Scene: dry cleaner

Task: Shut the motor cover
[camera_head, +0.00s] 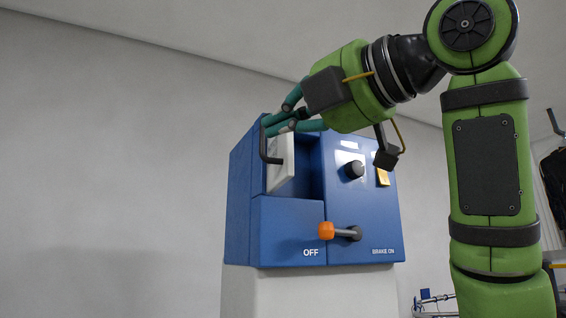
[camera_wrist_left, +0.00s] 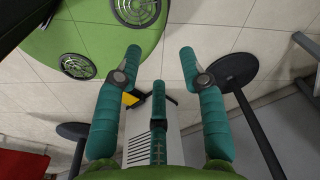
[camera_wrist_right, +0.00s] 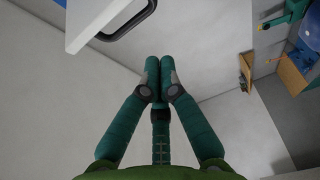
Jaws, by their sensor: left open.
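The motor cover (camera_head: 283,166) is a white panel with a black bar handle (camera_head: 265,143), at the left of a blue machine housing (camera_head: 288,228). It stands at an angle to the front, with a dark blue recess beside it. In the right wrist view the white panel (camera_wrist_right: 92,14) and its handle (camera_wrist_right: 126,24) lie beyond my fingertips. My right gripper (camera_head: 270,122) is at the cover's top, by the handle; its fingertips (camera_wrist_right: 158,64) are together with nothing between them. Contact with the cover is unclear. My left gripper (camera_wrist_left: 158,60) is open and empty, outside the head view.
The housing front has a black knob (camera_head: 354,169), an orange-tipped lever (camera_head: 327,230) and a yellow tag (camera_head: 383,177). It stands on a pale pedestal (camera_head: 310,290). Bare wall and free room lie to its left. A rack with dark clothing (camera_head: 555,175) is at far right.

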